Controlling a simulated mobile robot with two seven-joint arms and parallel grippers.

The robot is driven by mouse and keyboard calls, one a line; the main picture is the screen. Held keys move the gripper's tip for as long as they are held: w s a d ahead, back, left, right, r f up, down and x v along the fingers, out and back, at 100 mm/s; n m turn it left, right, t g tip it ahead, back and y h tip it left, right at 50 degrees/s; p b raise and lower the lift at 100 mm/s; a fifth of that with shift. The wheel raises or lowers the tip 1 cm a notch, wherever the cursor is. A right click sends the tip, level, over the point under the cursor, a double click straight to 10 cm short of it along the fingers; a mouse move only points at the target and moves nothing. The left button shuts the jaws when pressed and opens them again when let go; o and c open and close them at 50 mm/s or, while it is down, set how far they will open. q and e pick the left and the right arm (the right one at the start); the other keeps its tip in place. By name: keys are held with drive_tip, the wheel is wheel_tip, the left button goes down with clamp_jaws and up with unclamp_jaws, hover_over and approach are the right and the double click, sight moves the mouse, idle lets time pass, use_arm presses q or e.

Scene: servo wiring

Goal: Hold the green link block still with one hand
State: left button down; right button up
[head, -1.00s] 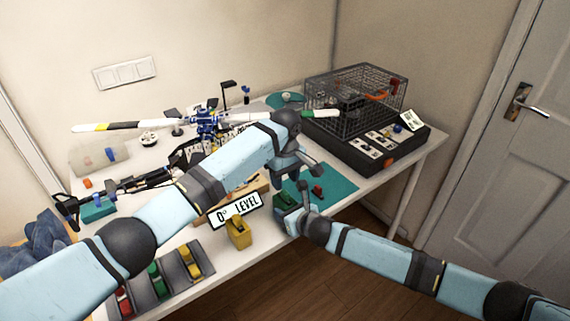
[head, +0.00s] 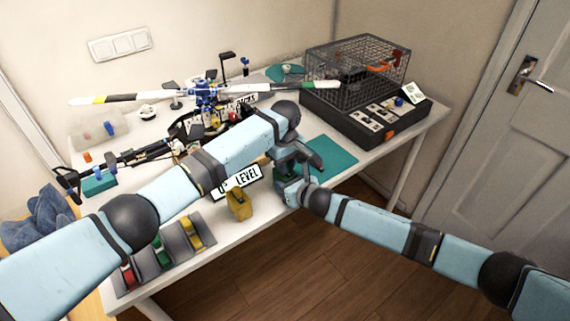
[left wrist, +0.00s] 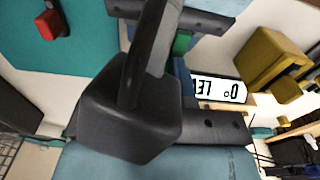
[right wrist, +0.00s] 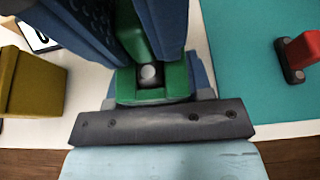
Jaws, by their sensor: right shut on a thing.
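The green link block (right wrist: 153,82) sits between the blue finger pads of my right gripper (right wrist: 140,45), which is shut on it. In the head view the right gripper (head: 289,188) is at the table's front edge, and a bit of green shows there. My left gripper (head: 303,158) is just above and behind it. In the left wrist view a dark part fills the middle and hides much of the block, of which a small green patch (left wrist: 182,43) shows. I cannot tell whether the left gripper is open or touches the block.
A teal mat (head: 333,155) lies to the right, with a red-and-black part (right wrist: 298,57) on it. A yellow block (head: 239,204) and the "0° LEVEL" sign (head: 238,182) stand left. Coloured parts lie in a grey tray (head: 180,242). A helicopter-like model (head: 205,95) and wire cage (head: 357,72) stand behind.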

use_arm(q)
drive_tip(key=shift+r, duration=1.6)
idle(0.4)
drive_tip(key=shift+r, duration=1.9)
use_arm(e)
drive_tip(key=o, duration=1)
drive_tip(key=v, duration=1.2)
use_arm(q)
drive_tip(key=shift+s, duration=0.1)
use_arm(e)
drive_tip(key=shift+s+d+f, duration=0.15)
